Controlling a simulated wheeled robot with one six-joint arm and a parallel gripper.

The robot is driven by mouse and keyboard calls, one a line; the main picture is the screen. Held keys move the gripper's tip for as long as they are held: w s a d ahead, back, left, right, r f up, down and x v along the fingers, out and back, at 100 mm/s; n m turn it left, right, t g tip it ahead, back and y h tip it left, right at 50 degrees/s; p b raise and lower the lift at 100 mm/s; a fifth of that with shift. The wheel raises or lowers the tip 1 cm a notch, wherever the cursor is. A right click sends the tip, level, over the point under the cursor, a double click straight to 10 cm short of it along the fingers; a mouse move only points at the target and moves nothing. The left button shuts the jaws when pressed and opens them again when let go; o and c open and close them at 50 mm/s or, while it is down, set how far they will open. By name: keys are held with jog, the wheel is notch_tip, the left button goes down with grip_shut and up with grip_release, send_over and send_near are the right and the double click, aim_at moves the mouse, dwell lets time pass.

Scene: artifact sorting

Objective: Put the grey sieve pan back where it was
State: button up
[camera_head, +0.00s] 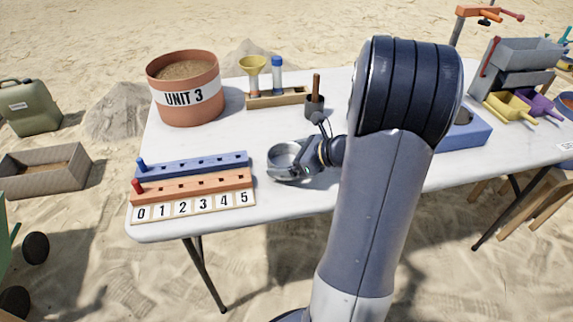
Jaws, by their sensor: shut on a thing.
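The grey sieve pan (283,155) is a small round metal pan, at the middle of the white table in the head view. My gripper (297,172) is at its right side and shut on it. The pan looks roughly level, low over or on the table; I cannot tell whether it touches the top. My arm hides the table just to the right of the pan, and the fingers hide part of its rim.
Left of the pan are blue (195,165) and orange (195,186) peg rails with number tiles (190,207). A blue block (468,135) and grey sorter (520,68) stand right.

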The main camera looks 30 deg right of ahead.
jog(key=shift+f, duration=0.85)
jog(key=shift+f, duration=0.1)
jog(key=o, duration=0.8)
jog(key=shift+r, duration=0.2)
jog(key=p+v, duration=0.2)
jog(key=v, duration=1)
jog(key=shift+f, duration=0.15)
